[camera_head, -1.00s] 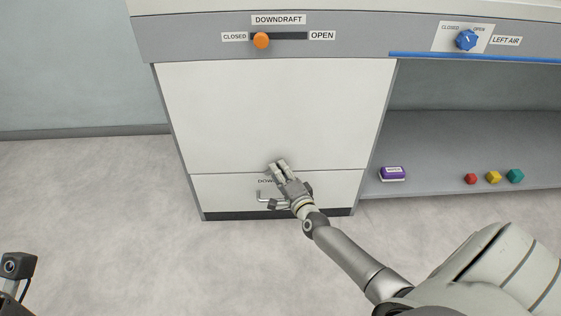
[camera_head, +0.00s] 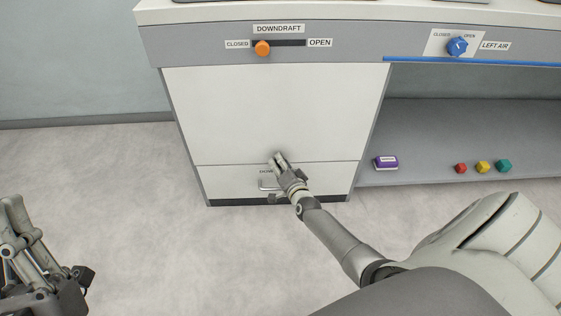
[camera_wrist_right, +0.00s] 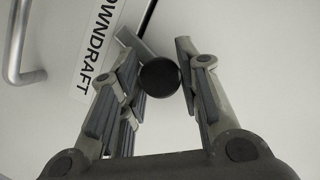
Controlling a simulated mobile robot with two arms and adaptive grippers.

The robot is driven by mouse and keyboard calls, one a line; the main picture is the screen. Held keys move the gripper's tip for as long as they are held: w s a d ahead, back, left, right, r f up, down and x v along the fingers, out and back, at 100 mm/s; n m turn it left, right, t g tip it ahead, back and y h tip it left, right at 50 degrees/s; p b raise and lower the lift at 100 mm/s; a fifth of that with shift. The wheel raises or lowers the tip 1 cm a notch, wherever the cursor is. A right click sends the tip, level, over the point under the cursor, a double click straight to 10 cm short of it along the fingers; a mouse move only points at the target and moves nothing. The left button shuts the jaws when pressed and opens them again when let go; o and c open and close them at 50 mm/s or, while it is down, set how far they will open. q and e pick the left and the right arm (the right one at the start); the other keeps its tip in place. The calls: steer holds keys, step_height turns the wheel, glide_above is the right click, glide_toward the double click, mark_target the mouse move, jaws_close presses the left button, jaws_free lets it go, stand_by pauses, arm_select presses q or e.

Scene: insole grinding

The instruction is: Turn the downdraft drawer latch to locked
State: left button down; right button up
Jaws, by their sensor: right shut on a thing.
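The downdraft drawer (camera_head: 225,180) is the low white front of the cabinet, pushed in flush in the head view. My right gripper (camera_head: 278,160) is at its upper edge, right of centre, and covers the latch in that view. In the right wrist view, the latch's round black knob (camera_wrist_right: 159,77) sits between the two fingers of my right gripper (camera_wrist_right: 163,75), which is shut on it. A grey flat piece of the latch (camera_wrist_right: 133,43) shows beside the knob at a slant. My left gripper (camera_head: 22,225) is at the lower left, away from the cabinet; its finger opening is unclear.
The drawer's bar handle (camera_head: 265,184) is just below my right gripper. Above, an orange slider knob (camera_head: 263,48) is at CLOSED. A blue knob (camera_head: 457,47) is at the upper right. A purple box (camera_head: 386,162) and several coloured blocks stand on the right shelf.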

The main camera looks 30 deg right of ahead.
arm_select(q)
steer(key=w+f+g+y+p, duration=0.3)
steer(key=w+f+g, duration=0.35)
steer(key=f, duration=0.25)
arm_select(e)
steer(key=n+g+h+p, duration=0.1)
steer(key=n+p, duration=0.1)
steer(key=n, duration=0.1)
steer(key=shift+a, duration=0.1)
arm_select(q)
steer(key=s+a+f+g+y, duration=0.1)
steer(key=s+f+g, duration=0.1)
steer(key=f+g, duration=0.2)
steer(key=s+a+f+g+y, duration=0.1)
steer(key=f+g, duration=0.3)
steer(key=f, duration=0.6)
steer(key=shift+s+a+n+g, duration=0.3)
steer(key=shift+s+g, duration=0.05)
steer(key=shift+s, duration=0.2)
arm_select(e)
steer(key=shift+g, duration=0.3)
steer(key=o, duration=1)
steer(key=shift+s, duration=0.1)
